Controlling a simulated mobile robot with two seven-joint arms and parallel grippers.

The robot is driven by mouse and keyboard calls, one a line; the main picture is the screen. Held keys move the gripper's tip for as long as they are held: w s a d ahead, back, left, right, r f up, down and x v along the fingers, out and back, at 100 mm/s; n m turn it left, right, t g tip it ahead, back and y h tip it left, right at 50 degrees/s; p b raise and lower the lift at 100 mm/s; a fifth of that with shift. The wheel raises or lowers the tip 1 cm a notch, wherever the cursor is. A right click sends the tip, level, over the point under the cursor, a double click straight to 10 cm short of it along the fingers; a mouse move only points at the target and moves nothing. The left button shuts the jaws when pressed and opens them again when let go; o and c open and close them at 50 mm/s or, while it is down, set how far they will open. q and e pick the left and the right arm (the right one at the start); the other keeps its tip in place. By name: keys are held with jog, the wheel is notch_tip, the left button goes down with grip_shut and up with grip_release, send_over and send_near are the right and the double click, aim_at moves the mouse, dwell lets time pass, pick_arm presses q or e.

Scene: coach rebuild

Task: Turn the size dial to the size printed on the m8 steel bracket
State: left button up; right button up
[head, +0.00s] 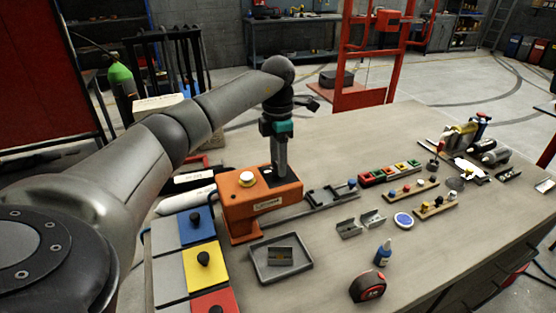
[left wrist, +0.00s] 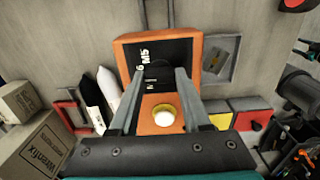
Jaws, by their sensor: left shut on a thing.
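The orange box (head: 262,205) stands on the bench, with a white-topped round button on its top. My left gripper (head: 279,178) points straight down onto the top and is shut on the size dial, which it mostly hides. In the left wrist view the fingers of this gripper (left wrist: 158,82) reach the dark dial (left wrist: 157,70) on a black panel (left wrist: 172,50). "M5" and part of a "6" show there; other marks are covered. A grey bracket (head: 281,256) lies in the tray; its printed size is too small to read. My right gripper is not in view.
The grey tray (head: 304,272) sits in front of the box. Two more brackets (head: 348,228) (head: 373,218), a blue bottle (head: 383,253) and a tape measure (head: 368,286) lie to the right. Blue, yellow (head: 203,268) and red panels with black knobs stand left.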

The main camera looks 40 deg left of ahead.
pick_arm(q)
grip_shut()
jog(key=shift+r+n+p, duration=0.15)
jog(key=shift+n+p, duration=0.85)
jog(key=n+p, duration=0.1)
jog(key=n, duration=0.1)
jog(key=shift+n+p, duration=0.3)
jog(key=shift+p, duration=0.1)
jog(key=n+p, duration=0.2)
jog(key=n, duration=0.3)
jog(key=shift+p, duration=0.3)
jog(key=o, duration=0.9)
grip_release()
